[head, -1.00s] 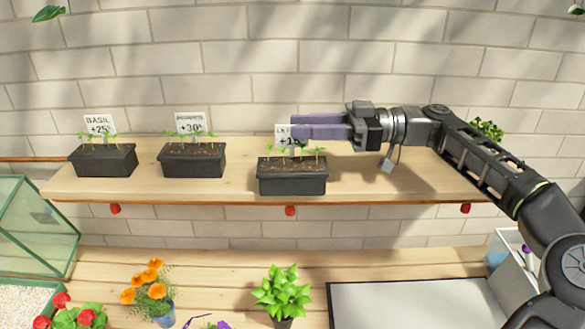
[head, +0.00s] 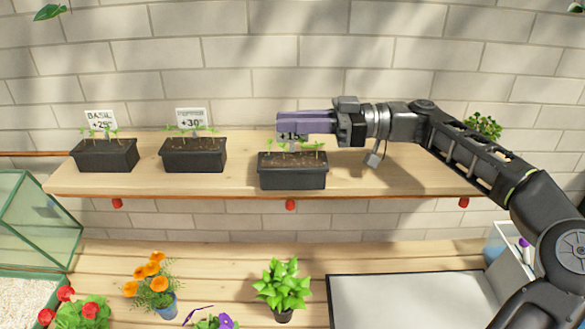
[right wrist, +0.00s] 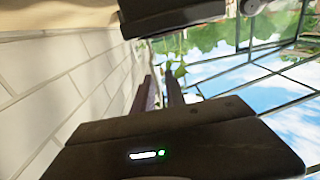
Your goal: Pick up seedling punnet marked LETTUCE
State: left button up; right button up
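The LETTUCE punnet (head: 292,177) is a black tray of soil and small seedlings at the front of the wooden shelf, the rightmost of three. Its white tag (head: 290,138) is mostly hidden behind my gripper; only part of "+15" shows. My right gripper (head: 281,124) has purple fingers pointing left, just above the seedlings and in front of the tag. In the right wrist view its two fingers (right wrist: 161,92) stand apart with a gap and nothing clearly held between them. My left gripper is not in view.
The BASIL punnet (head: 105,156) and a second, +30 punnet (head: 193,155) stand to the left on the shelf (head: 400,180). A brick wall is close behind. Below are orange flowers (head: 150,280), a leafy plant (head: 283,288) and a grey-topped tray (head: 405,300).

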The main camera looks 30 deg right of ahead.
grip_shut()
dwell(1.3)
notch_tip(320, 180, up, 10)
jog(key=shift+r+b, duration=0.1)
jog(key=shift+b, duration=0.5)
dwell(0.4)
